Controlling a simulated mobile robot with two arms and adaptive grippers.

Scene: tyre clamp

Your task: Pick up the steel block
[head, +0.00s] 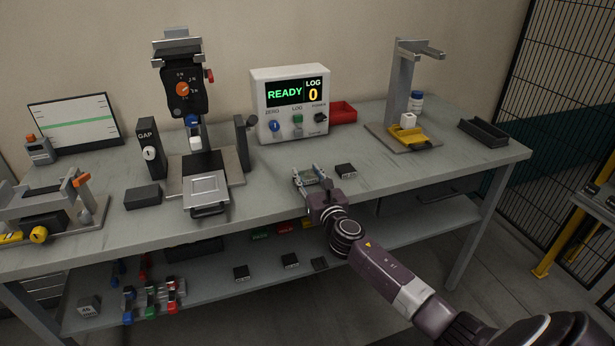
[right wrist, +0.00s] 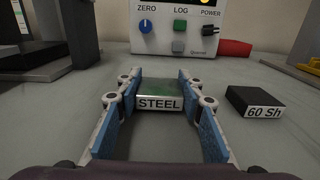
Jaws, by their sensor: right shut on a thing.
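The steel block (right wrist: 159,102) is a small block with a pale front labelled STEEL and a greenish top. It sits between the two blue-padded fingers of my right gripper (right wrist: 160,84) in the right wrist view. The gripper is shut on it, with one finger at each side. In the head view my right gripper (head: 311,177) is low over the front part of the workbench (head: 385,178); the block is hard to make out there. I cannot tell whether the block touches the bench. My left gripper is not in view.
A dark block labelled 60 Sh (right wrist: 257,103) lies just right of the gripper; it also shows in the head view (head: 345,170). The READY display box (head: 290,103) stands behind. A tester stand (head: 205,150) is to the left, and a yellow-based stand (head: 402,125) to the right.

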